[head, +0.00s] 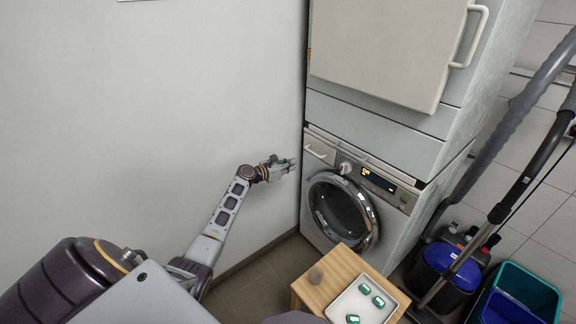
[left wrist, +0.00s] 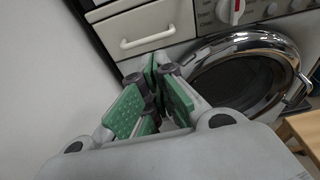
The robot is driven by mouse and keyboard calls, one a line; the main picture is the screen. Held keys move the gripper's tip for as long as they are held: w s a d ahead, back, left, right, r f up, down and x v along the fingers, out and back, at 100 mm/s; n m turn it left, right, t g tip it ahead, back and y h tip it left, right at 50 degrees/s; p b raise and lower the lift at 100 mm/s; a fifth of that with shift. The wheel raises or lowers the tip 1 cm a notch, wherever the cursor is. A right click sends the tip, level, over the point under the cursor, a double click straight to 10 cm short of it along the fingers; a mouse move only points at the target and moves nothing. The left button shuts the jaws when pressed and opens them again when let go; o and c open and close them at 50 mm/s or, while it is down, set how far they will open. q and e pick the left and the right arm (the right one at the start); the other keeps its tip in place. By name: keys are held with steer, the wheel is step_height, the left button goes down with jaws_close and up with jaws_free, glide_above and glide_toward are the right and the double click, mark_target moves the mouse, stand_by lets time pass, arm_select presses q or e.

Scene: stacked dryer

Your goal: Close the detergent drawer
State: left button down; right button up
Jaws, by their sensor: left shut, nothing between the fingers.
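The detergent drawer (head: 319,150) is the pale front with a white bar handle at the washer's upper left. In the left wrist view the drawer (left wrist: 165,22) is at the top, with its handle (left wrist: 148,38) across it. It looks close to flush with the panel, but I cannot tell whether it stands out slightly. My left gripper (head: 288,165) is shut and empty, just left of and slightly below the drawer, apparently apart from it. In the left wrist view its green-padded fingers (left wrist: 156,75) point up toward the drawer's lower edge. My right gripper is out of view.
The washer's round door (head: 342,209) is shut, below and right of the drawer. A dryer (head: 385,50) is stacked above. A wooden stool (head: 312,289) bears a white tray (head: 340,307) with green items. Bins and poles stand right; a wall is left.

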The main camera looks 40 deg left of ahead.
arm_select(q)
steer(key=shift+s+a+r, duration=0.15)
steer(key=shift+s, duration=0.45)
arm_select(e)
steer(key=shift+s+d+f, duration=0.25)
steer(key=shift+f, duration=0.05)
